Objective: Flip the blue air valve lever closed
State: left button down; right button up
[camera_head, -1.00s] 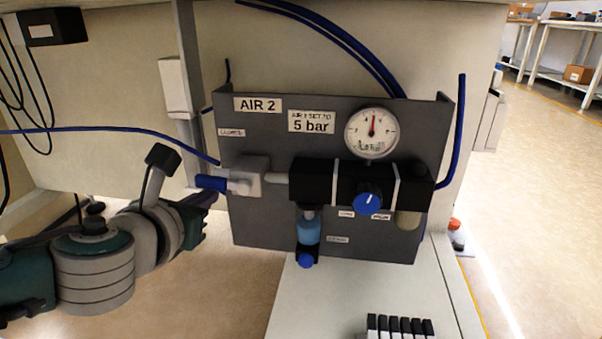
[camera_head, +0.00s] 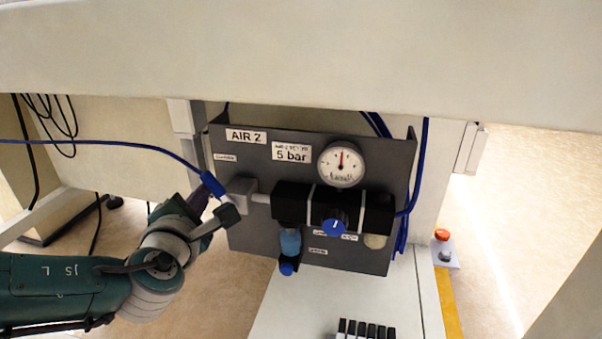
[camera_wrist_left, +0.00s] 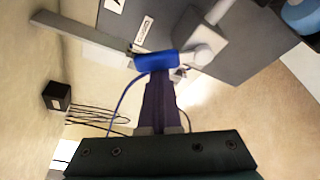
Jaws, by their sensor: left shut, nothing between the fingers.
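The blue air valve lever (camera_head: 212,186) is on the left side of the AIR 2 panel (camera_head: 300,240), joined to a light grey valve block (camera_head: 242,190). In the head view it slants up and to the left. My left gripper (camera_head: 198,202) is shut and empty, just below and left of the lever. In the left wrist view, the purple fingers (camera_wrist_left: 159,82) reach up to the underside of the blue lever (camera_wrist_left: 156,63); they look very close or touching, but I cannot tell which. My right gripper is not in view.
A pressure gauge (camera_head: 342,165), a blue knob (camera_head: 334,226) and a blue filter bowl (camera_head: 290,242) sit on the panel to the right. A thin blue hose (camera_head: 100,142) runs to the lever area. A pale table edge (camera_head: 300,60) crosses above.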

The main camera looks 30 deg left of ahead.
aim_at(216, 179)
pick_arm(q)
jog(key=shift+w+d+r+m+y, duration=0.1)
jog(key=shift+d+r+m+y, duration=0.2)
jog(key=shift+m, duration=0.3)
jog(key=shift+w+d+r+m+y, duration=0.15)
jog(key=shift+r+m+y, duration=0.1)
jog(key=shift+m, duration=0.35)
jog(key=shift+w+d+r+m+t+y, duration=0.15)
jog(key=shift+d+m+t, duration=0.1)
jog(key=shift+m, duration=0.35)
jog(key=shift+s+d+r+m+t+y, duration=0.1)
jog(key=shift+d+m+t+y, duration=0.15)
jog(key=shift+m, duration=0.35)
jog(key=shift+w+d+r+m+t+y, duration=0.1)
jog(key=shift+d+r+m+t, duration=0.15)
jog(key=shift+m, duration=0.35)
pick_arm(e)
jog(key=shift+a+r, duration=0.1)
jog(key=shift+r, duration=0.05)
pick_arm(q)
jog(key=shift+d+f, duration=0.1)
